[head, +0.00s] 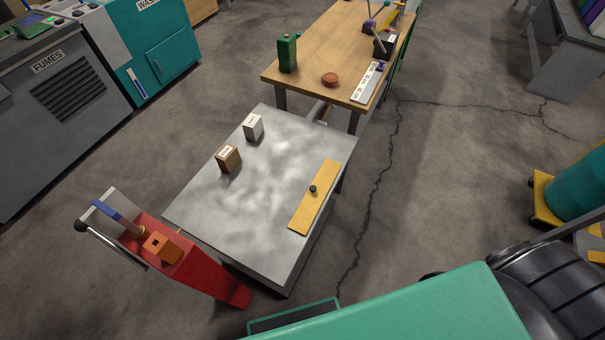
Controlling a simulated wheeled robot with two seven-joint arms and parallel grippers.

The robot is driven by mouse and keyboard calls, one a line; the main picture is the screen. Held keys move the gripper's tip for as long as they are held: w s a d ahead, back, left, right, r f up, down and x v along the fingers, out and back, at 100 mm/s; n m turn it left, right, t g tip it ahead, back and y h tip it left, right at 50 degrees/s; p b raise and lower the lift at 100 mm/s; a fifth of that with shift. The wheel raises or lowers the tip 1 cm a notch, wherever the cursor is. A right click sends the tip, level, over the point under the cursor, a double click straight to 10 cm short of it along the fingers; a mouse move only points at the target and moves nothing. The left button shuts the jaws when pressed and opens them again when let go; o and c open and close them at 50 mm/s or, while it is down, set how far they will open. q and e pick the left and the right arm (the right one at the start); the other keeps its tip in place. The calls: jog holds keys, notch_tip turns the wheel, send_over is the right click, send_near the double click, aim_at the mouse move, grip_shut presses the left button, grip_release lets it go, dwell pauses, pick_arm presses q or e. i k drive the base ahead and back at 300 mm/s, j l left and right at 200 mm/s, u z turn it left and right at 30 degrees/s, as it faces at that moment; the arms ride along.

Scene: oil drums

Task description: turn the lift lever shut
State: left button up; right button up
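No part carries a readable lift lever label, so I cannot tell for sure which one it is. A red stand (200,268) at the lower left of the head view carries a blue bar (112,214), an orange block (161,247) and a grey rod with a black knob (81,227) at its end. On the wooden table, a lever with a purple ball (369,23) rises tilted from a dark box (385,44). Neither of my grippers shows in the head view.
A grey metal table (205,205) stands in the middle, with a brown box (228,159), a white box (253,127) and a yellow plate (302,212). The wooden table (330,50) is behind it. A teal drum (580,190) is at right. Cracked floor (440,150) is open between.

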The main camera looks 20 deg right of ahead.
aim_at(140, 233)
jog(key=j+u, duration=0.15)
jog(key=u, duration=0.95)
jog(key=z, duration=0.15)
jog(key=k+j, duration=0.05)
